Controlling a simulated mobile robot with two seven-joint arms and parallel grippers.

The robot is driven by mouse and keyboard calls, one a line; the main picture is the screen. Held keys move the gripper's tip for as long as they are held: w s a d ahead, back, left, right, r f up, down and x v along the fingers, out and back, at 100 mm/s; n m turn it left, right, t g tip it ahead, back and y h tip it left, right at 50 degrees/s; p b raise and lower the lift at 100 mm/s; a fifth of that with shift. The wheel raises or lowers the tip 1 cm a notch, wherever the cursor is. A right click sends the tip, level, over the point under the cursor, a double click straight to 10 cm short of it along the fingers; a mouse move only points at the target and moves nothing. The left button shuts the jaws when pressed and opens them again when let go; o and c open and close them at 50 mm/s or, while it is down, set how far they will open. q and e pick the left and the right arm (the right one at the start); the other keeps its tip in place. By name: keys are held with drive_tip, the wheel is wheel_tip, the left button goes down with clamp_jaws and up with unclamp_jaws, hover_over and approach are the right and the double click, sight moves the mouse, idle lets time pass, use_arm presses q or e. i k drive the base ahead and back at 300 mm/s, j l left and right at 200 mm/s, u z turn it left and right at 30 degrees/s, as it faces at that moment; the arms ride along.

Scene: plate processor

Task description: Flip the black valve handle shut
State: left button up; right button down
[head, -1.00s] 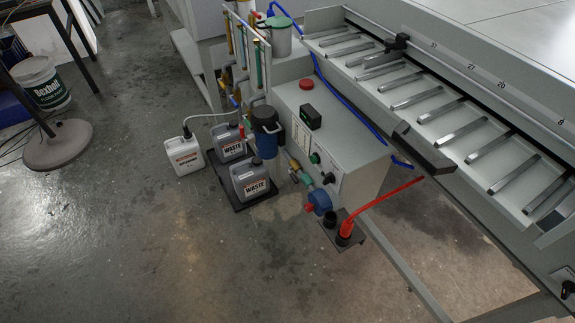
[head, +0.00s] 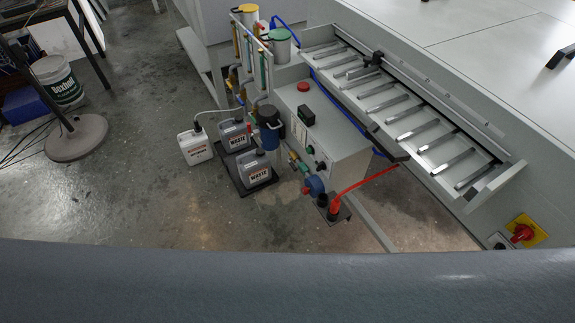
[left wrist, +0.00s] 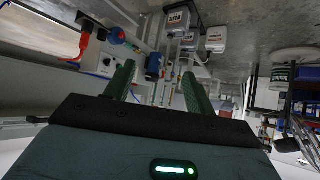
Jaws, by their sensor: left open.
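The pipe fittings (head: 297,162) run along the front of the grey control box (head: 335,140), low beside the blue pump (head: 313,186). Small dark parts show there, but I cannot tell which is the black valve handle or how it is turned. My left gripper (left wrist: 158,70) shows in the left wrist view, with two green fingers spread apart and nothing between them. Beyond the fingers, the blue filter housing (left wrist: 153,66) and blue pump (left wrist: 117,36) appear upside down, some way off. My right gripper is in no view.
Grey waste jugs (head: 254,169) stand in a black tray beside a white jug (head: 195,147). A red hose (head: 365,182) and the slatted rack (head: 420,128) lie to the right. The floor (head: 130,205) at left is mostly clear. A grey-blue band fills the head view's bottom.

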sight(292, 165)
drive_tip(key=i+j, duration=0.2)
drive_tip(key=j, duration=0.15)
drive_tip(key=i+j+z, duration=0.1)
drive_tip(key=i+j, duration=0.3)
drive_tip(key=j, duration=0.25)
drive_tip(key=i+j+z, duration=0.15)
drive_tip(key=j, duration=0.2)
drive_tip(key=i+j, duration=0.2)
drive_tip(key=j, duration=0.15)
drive_tip(key=i+j+z, duration=0.1)
drive_tip(key=j, duration=0.25)
drive_tip(key=i, duration=0.05)
